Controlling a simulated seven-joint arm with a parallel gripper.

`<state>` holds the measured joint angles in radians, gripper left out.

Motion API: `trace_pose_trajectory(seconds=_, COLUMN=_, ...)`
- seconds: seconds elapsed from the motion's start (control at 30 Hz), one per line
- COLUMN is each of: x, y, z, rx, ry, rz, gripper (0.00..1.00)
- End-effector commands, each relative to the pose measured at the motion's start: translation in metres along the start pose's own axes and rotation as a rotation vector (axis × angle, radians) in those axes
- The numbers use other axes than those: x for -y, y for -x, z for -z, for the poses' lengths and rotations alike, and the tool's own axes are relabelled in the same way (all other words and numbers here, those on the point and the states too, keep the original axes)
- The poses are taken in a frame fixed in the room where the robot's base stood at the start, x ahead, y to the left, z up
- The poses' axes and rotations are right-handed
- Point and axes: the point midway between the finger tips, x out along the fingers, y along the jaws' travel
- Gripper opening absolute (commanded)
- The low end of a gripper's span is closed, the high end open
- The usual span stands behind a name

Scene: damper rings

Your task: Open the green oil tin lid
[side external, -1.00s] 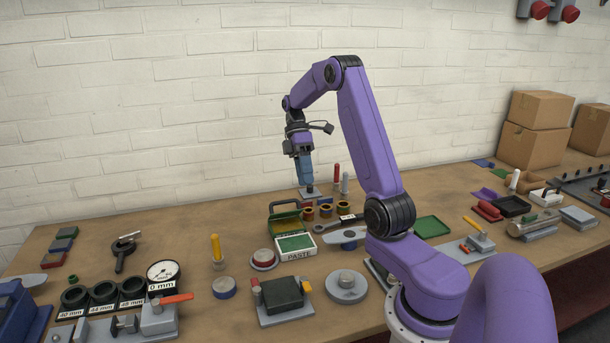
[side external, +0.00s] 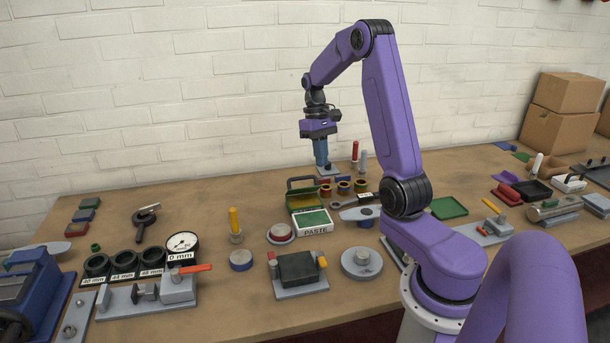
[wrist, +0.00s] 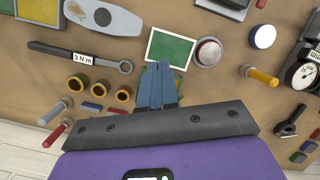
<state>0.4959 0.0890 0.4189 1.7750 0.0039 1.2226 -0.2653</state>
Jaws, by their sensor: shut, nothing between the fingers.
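The green oil tin (side external: 302,202) stands behind the white PASTE tray in the side view. A dark green, frame-like part (side external: 301,180) rises at its back; I cannot tell for sure whether this is the lid. My gripper (side external: 323,167) points down, just behind and to the right of the tin, above it, with its blue fingers together and nothing held. In the wrist view the fingers (wrist: 161,67) cover most of the tin, and only green and yellow bits (wrist: 179,86) show beside them. Contact with the tin is not visible.
The PASTE tray (side external: 312,221) is close in front of the tin. Brass-coloured rings (side external: 344,187) and a torque wrench (wrist: 75,54) lie to its right in the side view. Bare bench lies left of the tin.

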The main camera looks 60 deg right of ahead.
Motion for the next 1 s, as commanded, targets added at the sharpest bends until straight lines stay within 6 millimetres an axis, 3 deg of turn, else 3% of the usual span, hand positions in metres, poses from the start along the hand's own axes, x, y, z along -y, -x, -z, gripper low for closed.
trace_pose_trajectory(seconds=0.47, x=0.003, y=-0.003, z=0.012, rx=-0.267, ry=-0.908, rz=-0.011, gripper=0.00)
trace_pose_trajectory(seconds=1.0, x=0.013, y=0.003, z=0.022, rx=-0.527, ry=-1.817, rz=0.308, gripper=0.00)
